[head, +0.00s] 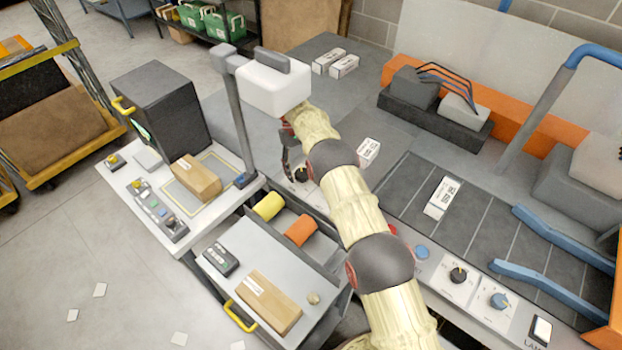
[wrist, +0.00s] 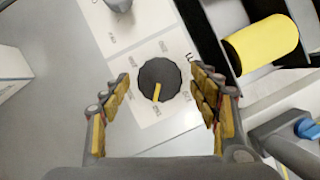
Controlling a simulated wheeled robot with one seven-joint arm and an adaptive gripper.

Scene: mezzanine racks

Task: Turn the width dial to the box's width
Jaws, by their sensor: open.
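A black round dial (wrist: 159,80) with a yellow pointer sits on a white labelled plate in the wrist view. The pointer aims toward the bottom of the picture, slightly left; the labels are too small to read. My gripper (wrist: 160,92) is open, with one finger on each side of the dial and gaps visible between. In the head view my gripper (head: 291,160) is low over the dial (head: 301,174), partly hidden by my arm. A brown box (head: 196,179) lies on a marked white table, and another brown box (head: 269,303) lies on a grey top. I cannot tell which box is meant.
A second knob (wrist: 118,4) shows at the top edge. A grey post (head: 240,125) stands left of my gripper. A conveyor (head: 440,240) is to the right.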

